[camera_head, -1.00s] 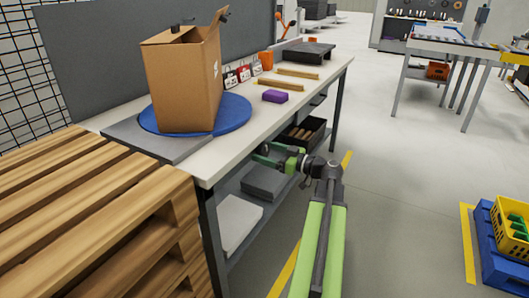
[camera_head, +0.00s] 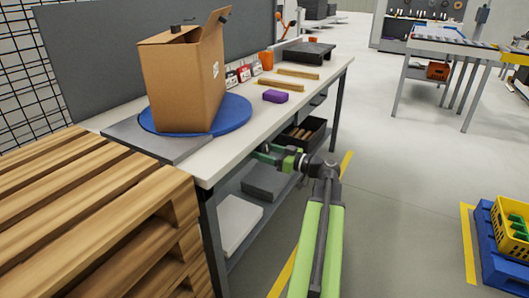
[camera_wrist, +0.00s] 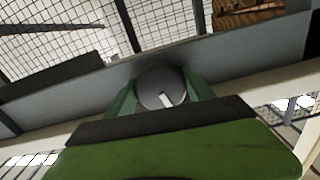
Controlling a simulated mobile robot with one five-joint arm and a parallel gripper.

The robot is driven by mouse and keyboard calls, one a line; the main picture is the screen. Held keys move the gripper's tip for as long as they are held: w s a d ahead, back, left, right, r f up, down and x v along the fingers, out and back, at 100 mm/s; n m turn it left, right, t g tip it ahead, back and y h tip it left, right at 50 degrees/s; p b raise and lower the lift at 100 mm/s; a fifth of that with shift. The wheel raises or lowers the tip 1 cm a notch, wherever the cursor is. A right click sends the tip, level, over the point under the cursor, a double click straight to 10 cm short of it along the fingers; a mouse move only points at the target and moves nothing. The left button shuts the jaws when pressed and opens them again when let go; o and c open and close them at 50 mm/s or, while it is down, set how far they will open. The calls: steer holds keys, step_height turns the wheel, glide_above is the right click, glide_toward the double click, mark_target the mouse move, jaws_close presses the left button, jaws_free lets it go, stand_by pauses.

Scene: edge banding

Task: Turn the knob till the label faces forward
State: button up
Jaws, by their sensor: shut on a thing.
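A round grey knob (camera_wrist: 150,76) with a pale mark shows in the wrist view, below the table edge. My gripper (camera_wrist: 161,92) has one green finger on each side of it and is shut on it. In the head view my gripper (camera_head: 266,152) is at the front edge of the workbench, and the knob is hidden there. An open cardboard box (camera_head: 172,85) stands upright on a blue turntable (camera_head: 237,112). A small white label (camera_head: 215,70) shows on the box's right side face, seen at a slant.
A wooden pallet stack (camera_head: 100,205) stands at the near left. A purple block (camera_head: 275,96), wooden strips (camera_head: 298,73) and red-and-white tags (camera_head: 244,73) lie on the workbench (camera_head: 237,143). A black bin (camera_head: 302,134) is below.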

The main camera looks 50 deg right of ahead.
steer(key=shift+m, duration=1.3)
steer(key=o, duration=1.3)
steer(key=v, duration=1.7)
steer(key=shift+s, duration=0.25)
